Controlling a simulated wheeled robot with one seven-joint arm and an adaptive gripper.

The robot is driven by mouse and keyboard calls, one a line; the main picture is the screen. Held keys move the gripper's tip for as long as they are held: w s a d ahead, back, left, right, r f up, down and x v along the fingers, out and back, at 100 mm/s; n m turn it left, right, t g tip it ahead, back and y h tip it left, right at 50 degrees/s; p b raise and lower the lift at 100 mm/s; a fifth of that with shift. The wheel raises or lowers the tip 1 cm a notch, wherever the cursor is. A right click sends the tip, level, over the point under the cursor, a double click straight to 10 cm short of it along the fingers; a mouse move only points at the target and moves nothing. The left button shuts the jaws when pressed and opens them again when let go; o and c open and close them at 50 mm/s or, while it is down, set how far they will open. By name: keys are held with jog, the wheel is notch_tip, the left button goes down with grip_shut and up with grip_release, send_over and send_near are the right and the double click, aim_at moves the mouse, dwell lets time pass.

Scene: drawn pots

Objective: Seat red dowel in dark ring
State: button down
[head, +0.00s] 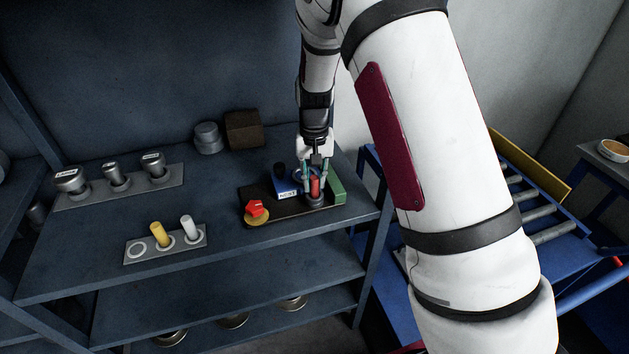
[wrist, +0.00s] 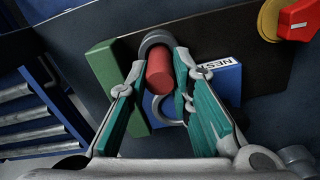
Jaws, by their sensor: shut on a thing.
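The red dowel (head: 315,187) stands roughly upright between the fingers of my gripper (head: 315,172). It also shows in the wrist view (wrist: 159,72), with the teal-padded fingers of my gripper (wrist: 158,85) on either side of it. My gripper is shut on the dowel. The dark ring (head: 316,204) is at the dowel's lower end on the black tray. In the wrist view the dark ring (wrist: 154,36) curves around the dowel's far end. I cannot tell how deep the dowel sits in it.
A blue block (head: 285,188) labelled NEST and a green block (head: 336,191) stand close beside the fingers. A red knob on a yellow base (head: 256,211) is at the left of the black tray (head: 290,213). A grey holder (head: 165,248) with yellow and white pegs stands further left.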

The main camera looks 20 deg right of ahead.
aim_at(314, 177)
jog(key=shift+r+p, duration=0.5)
jog(key=shift+r, duration=1.85)
